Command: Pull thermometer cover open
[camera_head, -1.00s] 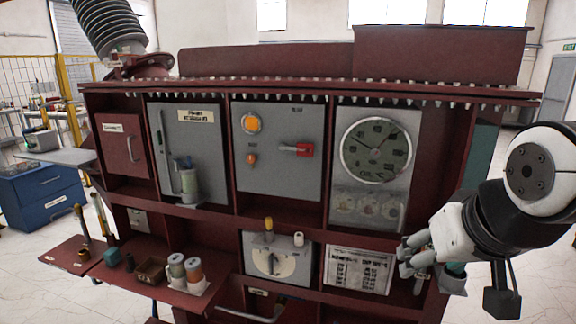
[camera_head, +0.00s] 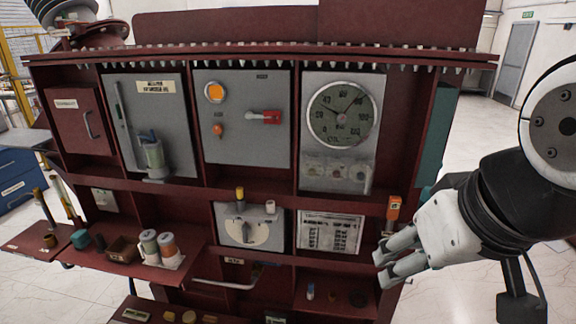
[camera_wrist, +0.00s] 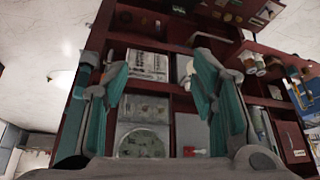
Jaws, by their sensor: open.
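A round dial gauge (camera_head: 341,115), which looks like the thermometer, sits on a grey panel (camera_head: 313,88) at the cabinet's upper right. A small upright handle (camera_head: 367,179) shows at that panel's lower right. My gripper (camera_head: 382,270) is in front of the cabinet's lower right, below and right of the gauge, touching nothing that I can make out. In the wrist view its two teal fingers (camera_wrist: 162,60) are spread and empty.
A red-brown door (camera_head: 80,120) with a handle is at far left; its label is unreadable. A shelf with several small containers (camera_head: 149,246) sticks out at lower left. Open floor lies right.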

